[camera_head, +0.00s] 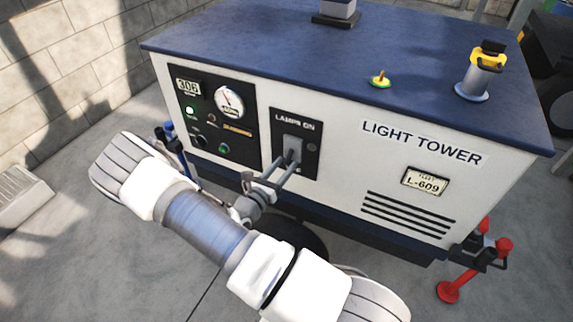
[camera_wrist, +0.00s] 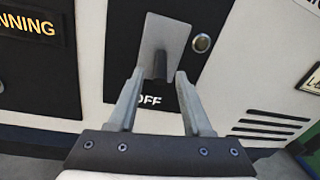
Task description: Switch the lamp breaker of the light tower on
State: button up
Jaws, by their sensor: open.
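The light tower (camera_head: 340,190) is a white cabinet with a dark blue top. The lamp breaker (camera_head: 294,146) is a grey lever on a black panel (camera_head: 311,165) labelled "LAMPS ON" above it. In the wrist view the lever (camera_wrist: 160,45) shows as a grey plate with a stub, above the word "OFF". My gripper (camera_head: 286,166) is at the lever in the head view. In the wrist view its two fingers (camera_wrist: 156,80) are open, one each side of the lever's lower end. Whether they touch it I cannot tell.
Left of the breaker is a control panel (camera_head: 214,120) with a gauge, display and lit green lamp. A red stabiliser foot (camera_head: 449,291) stands at lower right.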

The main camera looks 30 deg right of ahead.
jog(key=shift+x, duration=0.85)
grip_shut()
